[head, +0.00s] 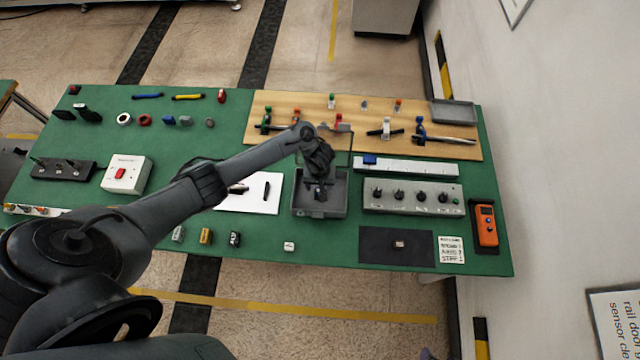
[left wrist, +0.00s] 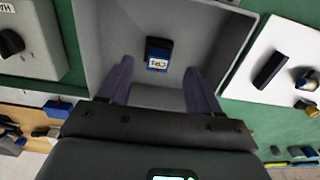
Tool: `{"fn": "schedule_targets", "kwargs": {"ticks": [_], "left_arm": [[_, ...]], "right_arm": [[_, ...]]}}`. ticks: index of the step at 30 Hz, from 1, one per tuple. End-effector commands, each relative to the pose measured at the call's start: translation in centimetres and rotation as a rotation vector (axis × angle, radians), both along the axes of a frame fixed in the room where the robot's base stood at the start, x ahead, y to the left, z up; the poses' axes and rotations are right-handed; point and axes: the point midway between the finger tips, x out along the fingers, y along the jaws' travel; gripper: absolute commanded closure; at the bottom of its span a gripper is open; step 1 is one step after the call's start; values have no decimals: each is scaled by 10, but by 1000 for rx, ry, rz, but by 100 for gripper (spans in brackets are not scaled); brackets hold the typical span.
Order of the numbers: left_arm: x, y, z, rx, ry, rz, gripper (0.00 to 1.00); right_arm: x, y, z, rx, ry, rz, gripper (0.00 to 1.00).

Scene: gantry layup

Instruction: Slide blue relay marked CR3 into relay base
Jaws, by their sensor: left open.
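A blue and black relay marked CR3 (left wrist: 158,58) lies inside a grey open bin (left wrist: 97,45) in the left wrist view. In the head view the bin (head: 338,206) stands near the table's middle, partly under my arm. My left gripper (head: 319,188) is over the bin. In the left wrist view it (left wrist: 157,66) is open, with its two fingers on either side of the relay in the picture and no visible grip on it. A white strip carrying a blue block (head: 370,160) lies to the right; I cannot tell whether it is the relay base. My right gripper is not in view.
A grey box with several knobs (head: 412,197) stands close to the bin's right. A white sheet with dark parts (head: 262,203) is on its left. A wooden board (head: 290,103) with clamps lies behind. Green table (head: 330,258) is bare in front of the bin.

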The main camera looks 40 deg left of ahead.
Motion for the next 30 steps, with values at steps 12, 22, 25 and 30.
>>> {"fn": "schedule_targets", "kwargs": {"ticks": [12, 22, 25, 30], "left_arm": [[-2, 3, 58, 5, 2, -1, 37], [-2, 4, 61, 5, 3, -1, 37], [-2, 4, 61, 5, 2, -1, 45], [7, 0, 62, -1, -22, -6, 71]], "right_arm": [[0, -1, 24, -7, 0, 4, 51], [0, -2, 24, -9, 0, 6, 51], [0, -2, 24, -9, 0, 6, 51], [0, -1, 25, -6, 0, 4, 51]]}}
